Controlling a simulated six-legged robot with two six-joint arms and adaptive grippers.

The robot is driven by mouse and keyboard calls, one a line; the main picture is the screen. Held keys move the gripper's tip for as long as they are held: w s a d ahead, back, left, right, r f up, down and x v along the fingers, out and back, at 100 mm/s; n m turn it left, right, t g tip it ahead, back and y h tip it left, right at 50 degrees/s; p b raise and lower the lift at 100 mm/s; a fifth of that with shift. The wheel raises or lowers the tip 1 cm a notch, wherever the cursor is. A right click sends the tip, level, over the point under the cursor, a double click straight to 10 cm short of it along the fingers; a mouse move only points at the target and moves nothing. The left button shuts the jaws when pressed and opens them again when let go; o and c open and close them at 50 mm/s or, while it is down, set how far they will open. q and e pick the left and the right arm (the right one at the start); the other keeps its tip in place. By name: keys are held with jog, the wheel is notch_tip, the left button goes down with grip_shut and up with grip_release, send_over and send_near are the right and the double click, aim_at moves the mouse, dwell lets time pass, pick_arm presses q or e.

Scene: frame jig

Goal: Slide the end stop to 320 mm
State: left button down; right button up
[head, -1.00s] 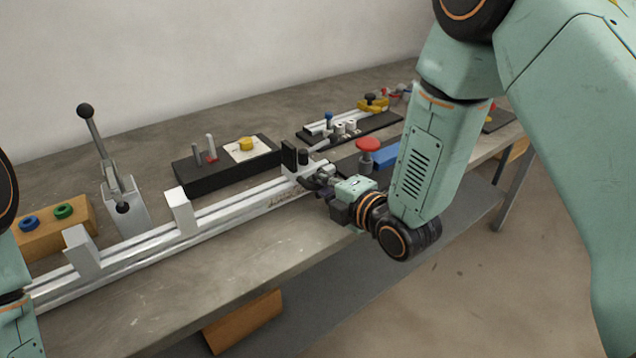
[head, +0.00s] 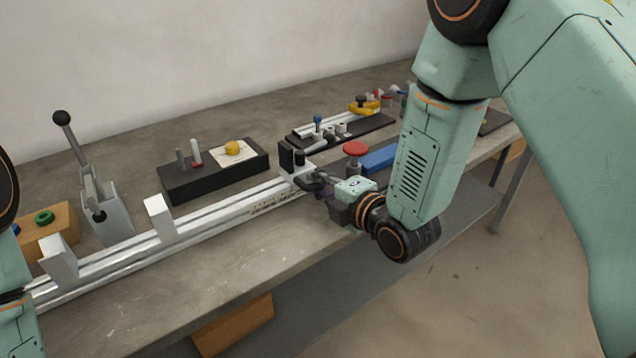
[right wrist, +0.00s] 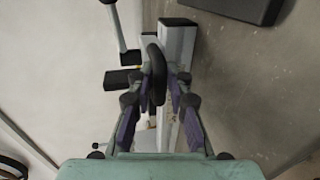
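The end stop (head: 286,158), a black upright plate with a black knob on a pale base, sits on the light metal rail (head: 220,215) near the rail's far right end. My right gripper (head: 312,182) reaches it from the front right. In the right wrist view, the purple-padded fingers (right wrist: 156,84) close in on both sides of a black rounded part of the end stop (right wrist: 155,72). Scale marks on the rail show left of the stop but are too small to read.
Two pale blocks (head: 160,217) stand on the rail farther left. Behind it are a lever clamp (head: 105,205) and a black tray (head: 215,172). A red mushroom button (head: 356,148) and blue block (head: 379,159) are close to my right gripper.

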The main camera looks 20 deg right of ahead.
jog(key=shift+o, duration=1.4)
jog(key=shift+s, duration=0.1)
jog(key=shift+a, duration=0.2)
jog(key=v, duration=0.9)
jog(key=shift+s+d+r, duration=0.1)
jog(key=shift+s+d, duration=0.1)
jog(key=shift+d, duration=0.15)
jog(key=shift+v, duration=1.1)
jog(key=shift+a, duration=0.15)
